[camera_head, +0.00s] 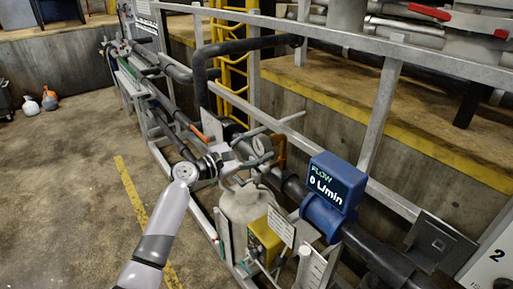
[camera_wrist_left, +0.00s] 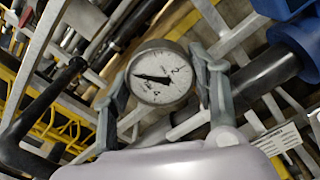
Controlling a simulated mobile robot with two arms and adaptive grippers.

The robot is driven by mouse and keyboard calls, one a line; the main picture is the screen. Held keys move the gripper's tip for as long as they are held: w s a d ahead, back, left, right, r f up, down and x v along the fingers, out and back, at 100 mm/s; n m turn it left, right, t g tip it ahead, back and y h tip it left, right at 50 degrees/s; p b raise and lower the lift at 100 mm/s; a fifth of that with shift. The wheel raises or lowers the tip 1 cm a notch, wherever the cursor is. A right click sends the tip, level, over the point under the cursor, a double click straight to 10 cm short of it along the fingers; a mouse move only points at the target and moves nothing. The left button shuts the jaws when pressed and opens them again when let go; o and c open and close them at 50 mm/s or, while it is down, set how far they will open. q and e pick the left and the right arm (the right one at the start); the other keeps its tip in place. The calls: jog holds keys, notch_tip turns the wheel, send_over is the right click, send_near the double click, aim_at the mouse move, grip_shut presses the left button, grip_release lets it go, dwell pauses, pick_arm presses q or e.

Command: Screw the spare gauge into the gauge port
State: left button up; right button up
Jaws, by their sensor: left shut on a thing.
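The spare gauge (camera_head: 262,145) is a round dial with a white face, a dark needle and a grey rim. It sits between the fingers of my left gripper (camera_head: 246,158), which is shut on it, above the light tank beside the pipework. In the left wrist view the gauge (camera_wrist_left: 160,77) faces the camera, with one finger of the left gripper (camera_wrist_left: 160,70) on each side. The gauge's stem is hidden behind the dial. I cannot make out the gauge port, or whether the gauge touches it. My right gripper is not in view.
A blue flow meter (camera_head: 333,190) reading 0 L/min sits on the dark pipe to the right. The light tank (camera_head: 245,205) and a yellow box (camera_head: 265,240) stand below the gripper. Metal rails (camera_head: 380,115) and a black bent pipe (camera_head: 202,75) are close by.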

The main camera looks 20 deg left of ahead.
pick_arm(q)
jog(key=c, duration=0.5)
jog(key=shift+c, duration=0.4)
jog(key=m+b, duration=0.2)
jog(key=b, duration=0.1)
jog(key=shift+f+m, duration=0.15)
jog(key=shift+m, duration=0.25)
jog(key=shift+m+b, duration=0.9)
jog(key=shift+b, duration=0.1)
jog(key=shift+r, duration=0.2)
